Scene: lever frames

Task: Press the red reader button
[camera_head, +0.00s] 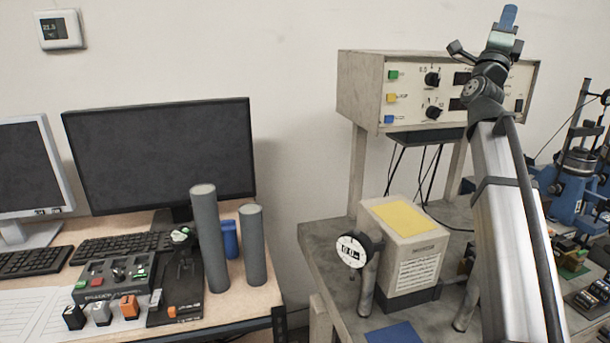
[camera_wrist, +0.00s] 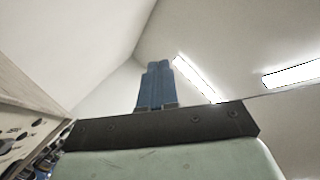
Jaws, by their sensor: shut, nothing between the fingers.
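A small red button (camera_head: 97,282) sits on the front of a dark control box (camera_head: 118,270) on the left desk, beside a green button. I take it for the reader button, but the lettering below it is too small to read. My gripper (camera_head: 508,14) is high at the upper right, fingers pointing up, far from that box. Its blue fingers (camera_wrist: 157,82) are shut together and empty in the wrist view, against the wall and ceiling. The red button is not visible in the wrist view.
Grey cylinders (camera_head: 208,240) stand right of the box, near a monitor (camera_head: 160,150). A gap separates this desk from the right bench, which holds a yellow-topped box (camera_head: 415,250) and a raised instrument panel (camera_head: 410,75).

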